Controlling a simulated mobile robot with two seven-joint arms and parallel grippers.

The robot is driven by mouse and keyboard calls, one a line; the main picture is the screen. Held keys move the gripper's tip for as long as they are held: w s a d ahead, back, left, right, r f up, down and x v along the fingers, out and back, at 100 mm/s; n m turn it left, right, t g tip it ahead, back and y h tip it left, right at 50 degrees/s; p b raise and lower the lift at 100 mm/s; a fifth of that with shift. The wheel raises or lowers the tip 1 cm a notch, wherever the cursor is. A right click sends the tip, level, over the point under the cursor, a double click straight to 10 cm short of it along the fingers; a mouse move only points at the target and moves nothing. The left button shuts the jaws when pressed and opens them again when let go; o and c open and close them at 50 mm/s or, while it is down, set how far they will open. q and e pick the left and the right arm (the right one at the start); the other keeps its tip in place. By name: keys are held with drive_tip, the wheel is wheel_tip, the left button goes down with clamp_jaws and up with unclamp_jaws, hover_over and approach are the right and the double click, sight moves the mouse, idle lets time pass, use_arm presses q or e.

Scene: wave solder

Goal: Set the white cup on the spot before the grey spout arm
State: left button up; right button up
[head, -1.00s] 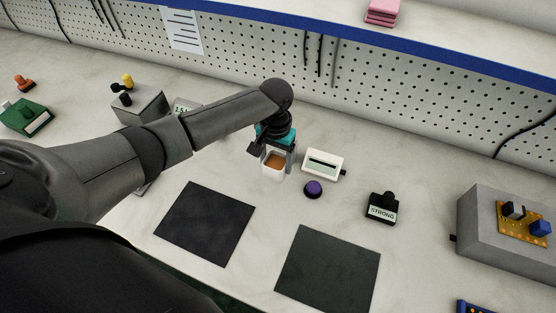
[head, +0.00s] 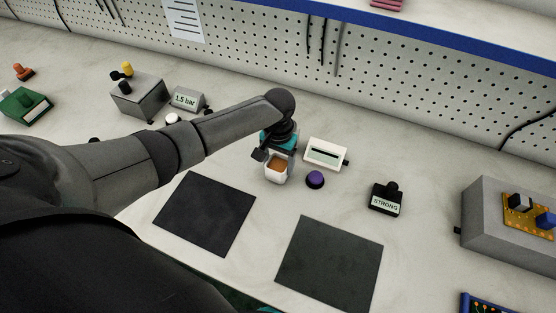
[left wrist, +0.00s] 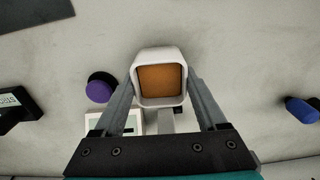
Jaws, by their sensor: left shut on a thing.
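The white cup (head: 275,178), square with rounded corners and brown inside, is held in my left gripper (head: 278,157) near the middle of the head view. In the left wrist view the cup (left wrist: 160,54) sits upright between the two grey fingers of the left gripper (left wrist: 161,88), which is shut on it. I cannot tell whether the cup's base touches the bench.
A purple button (head: 315,179) and a white display box (head: 326,153) stand close right of the cup. A STRONG block (head: 385,199) is farther right. Two dark mats (head: 205,213) (head: 329,262) lie in front. A 1.5 bar sign (head: 187,99) and grey box (head: 138,97) stand back left.

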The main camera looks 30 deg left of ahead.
use_arm(q)
drive_tip(key=shift+f+b, duration=0.3)
drive_tip(key=shift+f, duration=0.2)
idle(0.6)
drive_tip(key=o, duration=1.3)
drive_tip(key=shift+r, duration=0.15)
wheel_tip(320, 180, up, 15)
drive_tip(key=p, duration=0.3)
